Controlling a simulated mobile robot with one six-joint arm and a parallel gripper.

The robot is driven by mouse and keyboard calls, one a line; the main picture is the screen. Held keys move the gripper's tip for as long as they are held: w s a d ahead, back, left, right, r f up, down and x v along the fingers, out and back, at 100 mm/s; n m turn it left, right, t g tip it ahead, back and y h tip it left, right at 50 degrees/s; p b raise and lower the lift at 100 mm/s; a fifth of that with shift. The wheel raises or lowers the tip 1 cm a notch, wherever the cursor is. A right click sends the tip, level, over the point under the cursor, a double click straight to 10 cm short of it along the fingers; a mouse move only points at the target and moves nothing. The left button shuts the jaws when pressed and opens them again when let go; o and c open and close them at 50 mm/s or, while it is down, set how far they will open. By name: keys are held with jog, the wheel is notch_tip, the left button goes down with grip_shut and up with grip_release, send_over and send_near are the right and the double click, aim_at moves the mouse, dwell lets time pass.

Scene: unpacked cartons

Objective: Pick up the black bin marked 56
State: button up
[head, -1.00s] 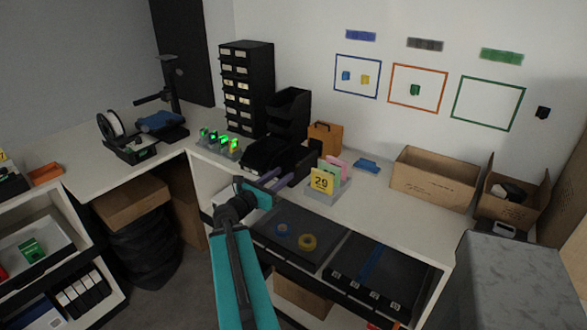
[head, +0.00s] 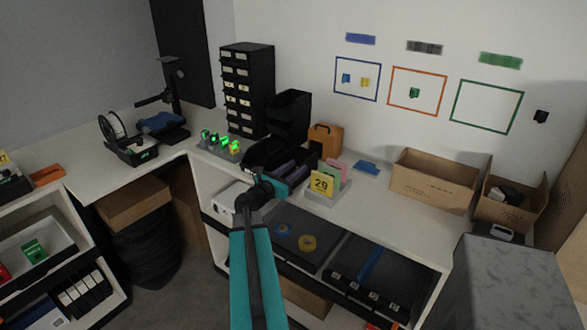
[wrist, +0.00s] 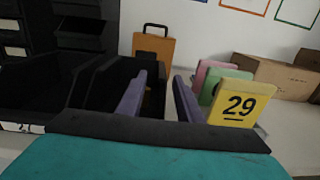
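Black open-front bins stand on the bench: a stack (head: 288,108) at the back and a lower one (head: 262,153) in front. I cannot read a 56 on any of them. In the wrist view, a black bin (wrist: 95,85) lies at and behind the left finger, and another bin (wrist: 25,95) at far left has a partly hidden white label. My gripper (head: 293,170) is in front of the lower bins in the head view. In the wrist view my gripper (wrist: 159,90) has its two purple fingers apart, with nothing clearly held between them.
A grey holder with a yellow card marked 29 (head: 321,183) stands close right of my gripper. An orange-brown case (head: 326,139) is behind. A rack with green lights (head: 220,143) stands left. Cartons (head: 434,178) are at right. A dark drawer cabinet (head: 247,88) rises behind.

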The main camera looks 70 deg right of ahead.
aim_at(305, 161)
jog(key=shift+s+d, duration=0.1)
jog(key=shift+d, duration=0.2)
jog(key=shift+p+x, duration=1.1)
jog(key=shift+x, duration=1.5)
jog(key=shift+s, duration=0.2)
grip_shut()
